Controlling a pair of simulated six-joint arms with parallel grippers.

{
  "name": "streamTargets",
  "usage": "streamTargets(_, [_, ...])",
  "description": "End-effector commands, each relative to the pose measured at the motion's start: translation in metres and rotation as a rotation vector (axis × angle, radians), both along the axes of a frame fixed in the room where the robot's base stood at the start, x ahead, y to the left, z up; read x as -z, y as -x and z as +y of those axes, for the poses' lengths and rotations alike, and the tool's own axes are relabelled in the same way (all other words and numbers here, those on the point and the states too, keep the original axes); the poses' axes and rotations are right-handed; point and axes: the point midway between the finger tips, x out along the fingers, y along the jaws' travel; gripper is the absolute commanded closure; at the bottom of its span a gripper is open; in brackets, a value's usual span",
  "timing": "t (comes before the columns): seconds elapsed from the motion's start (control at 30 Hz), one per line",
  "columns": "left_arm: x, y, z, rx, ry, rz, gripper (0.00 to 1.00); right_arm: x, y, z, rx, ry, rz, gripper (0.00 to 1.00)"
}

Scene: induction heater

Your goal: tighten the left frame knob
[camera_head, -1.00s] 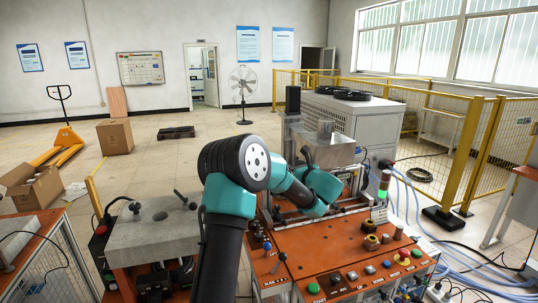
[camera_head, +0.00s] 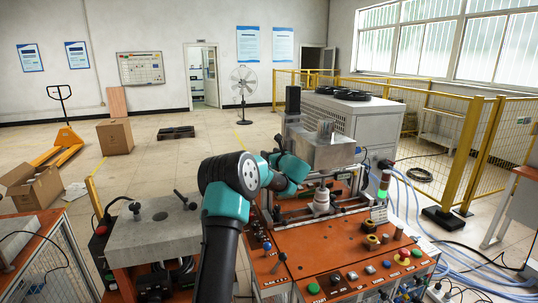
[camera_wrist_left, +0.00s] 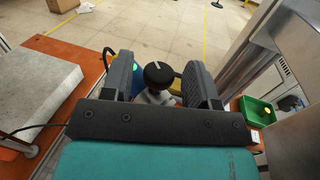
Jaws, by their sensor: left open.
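A round black knob (camera_wrist_left: 158,72) with a white mark line on top shows in the left wrist view. My left gripper (camera_wrist_left: 158,80) is open, with one finger on each side of the knob and a visible gap to each. In the head view my left wrist (camera_head: 285,170) is at the left rear of the orange induction heater bench (camera_head: 300,262). There my own arm hides the fingertips, and I cannot make out the knob. My right gripper is in neither view.
A metal box (camera_head: 328,152) stands just right of my wrist, and a white stepped part (camera_head: 321,200) sits on the frame in front of it. A grey block (camera_head: 150,228) is left of my arm. A green tray (camera_wrist_left: 257,112) lies right of the gripper.

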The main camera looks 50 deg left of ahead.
Motion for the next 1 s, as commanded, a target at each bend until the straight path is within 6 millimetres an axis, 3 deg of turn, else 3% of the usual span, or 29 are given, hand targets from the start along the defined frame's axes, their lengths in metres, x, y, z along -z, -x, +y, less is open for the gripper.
streamTargets(0.13, [0.0002,-0.0016,0.0101,0.000,0.000,0.000,0.46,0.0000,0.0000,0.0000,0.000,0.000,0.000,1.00])
streamTargets(0.43, [-0.0001,-0.0020,0.0114,0.001,0.000,0.000,0.46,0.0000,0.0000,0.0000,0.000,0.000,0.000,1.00])
streamTargets(0.9, [-0.0002,-0.0019,0.0111,0.000,0.000,0.000,0.91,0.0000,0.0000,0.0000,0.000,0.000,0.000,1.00])
streamTargets(1.0, [-0.0003,-0.0018,0.0113,0.003,-0.001,0.000,0.91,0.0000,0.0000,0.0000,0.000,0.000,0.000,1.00])
